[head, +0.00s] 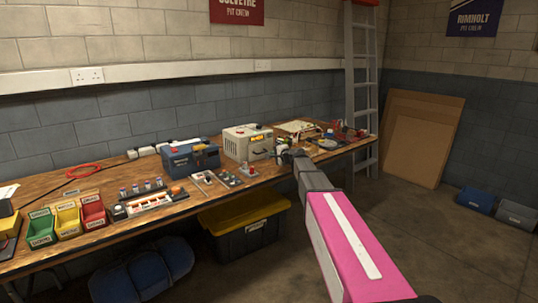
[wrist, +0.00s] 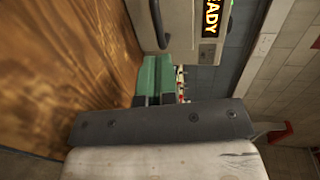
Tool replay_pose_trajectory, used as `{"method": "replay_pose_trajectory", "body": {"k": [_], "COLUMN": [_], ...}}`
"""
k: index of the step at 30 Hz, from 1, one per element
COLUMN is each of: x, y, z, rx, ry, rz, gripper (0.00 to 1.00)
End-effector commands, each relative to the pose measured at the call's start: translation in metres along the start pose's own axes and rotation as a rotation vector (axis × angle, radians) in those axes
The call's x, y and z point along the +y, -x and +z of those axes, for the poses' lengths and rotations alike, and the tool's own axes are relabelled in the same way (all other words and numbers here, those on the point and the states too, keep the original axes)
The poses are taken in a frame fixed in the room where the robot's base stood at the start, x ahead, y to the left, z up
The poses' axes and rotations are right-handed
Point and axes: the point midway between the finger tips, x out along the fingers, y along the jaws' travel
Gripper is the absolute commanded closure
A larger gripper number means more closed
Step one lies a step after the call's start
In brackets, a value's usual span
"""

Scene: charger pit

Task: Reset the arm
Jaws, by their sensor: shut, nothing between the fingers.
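My gripper (head: 286,153) is at the end of my pink and grey arm, over the front part of the wooden workbench (head: 150,225). It is just right of the pale charger box (head: 247,142). In the wrist view my gripper (wrist: 154,99) shows its dark fingers close together, shut and empty. The charger box (wrist: 180,25) is beyond them there, with a lit display ending in "ADY". A green object (wrist: 154,72) is just past the fingertips; I cannot tell whether they touch it.
A blue battery-like box (head: 190,158), red, yellow and green bins (head: 67,220) and small parts stand on the bench. Boards and tools (head: 300,128) lie at its far end. A yellow-lidded tote (head: 245,225) is below.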

Motion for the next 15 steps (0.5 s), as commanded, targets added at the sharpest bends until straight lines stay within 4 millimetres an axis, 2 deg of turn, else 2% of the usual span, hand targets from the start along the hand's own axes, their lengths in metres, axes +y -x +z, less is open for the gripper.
{"method": "replay_pose_trajectory", "body": {"k": [1,6,12,15], "x": [0.001,0.000,0.001,0.011], "y": [0.016,0.052,0.078,0.085], "z": [0.003,0.002,0.002,0.009], "rx": [0.001,0.001,0.000,-0.013], "ry": [0.000,0.001,0.003,0.025], "rz": [0.000,0.000,0.002,0.028], "gripper": [1.00,1.00,1.00,1.00]}}
